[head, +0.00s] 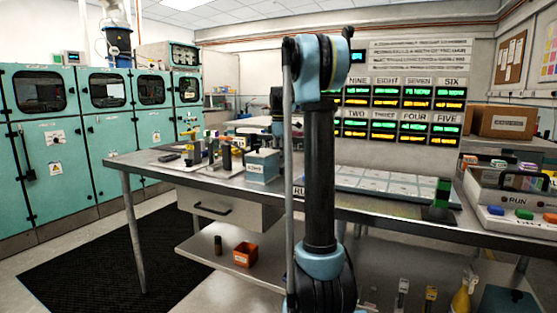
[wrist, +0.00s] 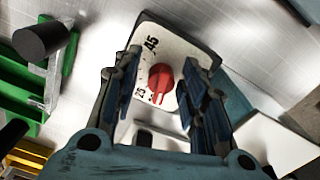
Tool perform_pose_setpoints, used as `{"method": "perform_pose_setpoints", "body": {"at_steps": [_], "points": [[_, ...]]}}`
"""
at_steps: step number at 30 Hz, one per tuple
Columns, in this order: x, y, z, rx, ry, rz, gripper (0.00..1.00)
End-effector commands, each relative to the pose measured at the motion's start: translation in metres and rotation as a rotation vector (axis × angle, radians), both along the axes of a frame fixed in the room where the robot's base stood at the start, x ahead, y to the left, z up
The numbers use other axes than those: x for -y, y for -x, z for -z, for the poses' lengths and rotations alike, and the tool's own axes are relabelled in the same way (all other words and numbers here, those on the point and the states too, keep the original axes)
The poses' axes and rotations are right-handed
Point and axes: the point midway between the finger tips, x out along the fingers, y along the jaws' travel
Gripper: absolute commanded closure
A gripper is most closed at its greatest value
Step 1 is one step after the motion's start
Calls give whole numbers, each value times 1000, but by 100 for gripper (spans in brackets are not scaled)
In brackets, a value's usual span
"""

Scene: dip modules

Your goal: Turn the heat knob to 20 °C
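The heat knob (wrist: 161,77) is red and sits on a white dial plate (wrist: 148,60) in the wrist view. The plate has black numbers; one reads 45 near the top and a smaller one, seemingly 25, is at lower left. The knob's narrow end points down in the picture, towards small marks I cannot read. My gripper (wrist: 160,65) is open, its fingers to the left and right of the knob with a gap on each side. I cannot tell how far above the plate the fingertips are. The knob cannot be made out in the head view, where my arm blocks the middle.
A metal workbench (head: 140,160) carries several small modules, a grey-blue box (head: 262,166) and a flat panel tray (head: 385,190). A white RUN unit (head: 510,200) stands at right. In the wrist view, a green holder (wrist: 20,90) and a black cylinder (wrist: 40,41) lie left.

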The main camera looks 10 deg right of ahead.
Motion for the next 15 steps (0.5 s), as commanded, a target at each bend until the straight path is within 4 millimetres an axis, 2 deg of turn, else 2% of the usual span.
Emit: {"method": "perform_pose_setpoints", "body": {"at_steps": [5, 15], "points": [[0, 0, -24, 0, 0, 0, 61], [0, -2, -86, 0, 1, 1, 61]]}}
